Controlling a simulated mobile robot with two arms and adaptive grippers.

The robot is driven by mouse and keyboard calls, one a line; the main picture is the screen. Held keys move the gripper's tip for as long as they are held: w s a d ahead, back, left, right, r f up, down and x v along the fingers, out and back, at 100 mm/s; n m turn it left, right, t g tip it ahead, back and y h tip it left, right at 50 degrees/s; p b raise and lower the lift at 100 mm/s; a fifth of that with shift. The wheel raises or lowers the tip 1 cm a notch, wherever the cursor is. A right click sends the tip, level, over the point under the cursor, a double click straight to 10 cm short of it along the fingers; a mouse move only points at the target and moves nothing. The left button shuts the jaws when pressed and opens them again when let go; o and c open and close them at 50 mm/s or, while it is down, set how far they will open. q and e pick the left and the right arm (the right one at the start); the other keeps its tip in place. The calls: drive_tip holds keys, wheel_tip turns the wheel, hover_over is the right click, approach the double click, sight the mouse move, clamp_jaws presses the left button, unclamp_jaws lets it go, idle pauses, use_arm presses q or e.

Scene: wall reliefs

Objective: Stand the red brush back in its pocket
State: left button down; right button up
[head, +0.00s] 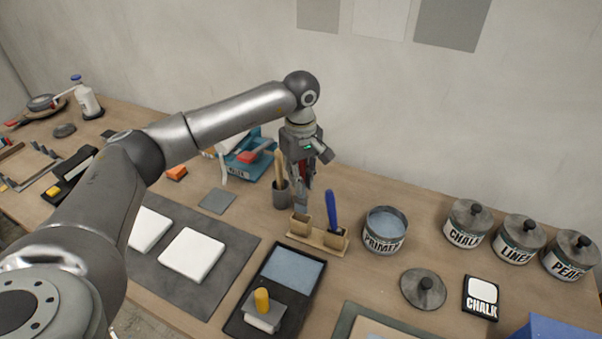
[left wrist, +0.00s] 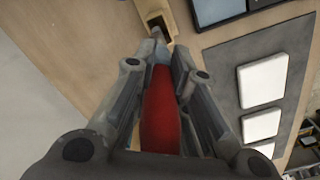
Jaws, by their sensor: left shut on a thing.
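My left gripper (head: 301,182) is shut on the red brush and holds it above the wooden holder (head: 318,243). In the left wrist view the red brush (left wrist: 161,115) runs between the two fingers (left wrist: 163,70), with its pale grey end pointing away towards the holder. In the head view the gripper hides most of the brush. The holder has two pockets. The left pocket (head: 300,222) is just below the brush's end; I cannot tell whether the end is inside it. A blue brush (head: 332,212) stands in the right pocket. The pocket also shows in the left wrist view (left wrist: 157,20).
A dark cup (head: 282,196) with wooden-handled tools stands close behind the gripper. A primer tin (head: 384,232) stands right of the holder. A black tray (head: 270,312) with a pale blue pad lies in front. White tiles (head: 192,254) lie on a grey mat at left.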

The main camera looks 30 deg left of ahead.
sight(301, 203)
use_arm(q)
drive_tip(key=shift+f+b, duration=0.45)
drive_tip(key=shift+f, duration=0.45)
drive_tip(key=shift+f+b, duration=0.6)
drive_tip(key=shift+f, duration=0.05)
drive_tip(key=shift+f+b, duration=0.95)
drive_tip(key=shift+f, duration=0.25)
use_arm(e)
drive_tip(key=f, duration=0.3)
drive_tip(key=s+d+f, duration=0.1)
drive_tip(key=shift+d+f, duration=0.1)
drive_tip(key=shift+f, duration=0.05)
use_arm(q)
drive_tip(key=shift+f, duration=0.1)
use_arm(e)
drive_tip(key=shift+w+a+f, duration=0.1)
drive_tip(key=shift+a, duration=0.15)
use_arm(q)
drive_tip(key=shift+f+b, duration=0.3)
use_arm(e)
drive_tip(key=shift+a+f, duration=0.1)
drive_tip(key=shift+f, duration=0.15)
use_arm(q)
drive_tip(key=shift+f+b, duration=0.85)
drive_tip(key=shift+f, duration=0.2)
use_arm(e)
drive_tip(key=shift+d+f, duration=0.25)
drive_tip(key=shift+f, duration=0.55)
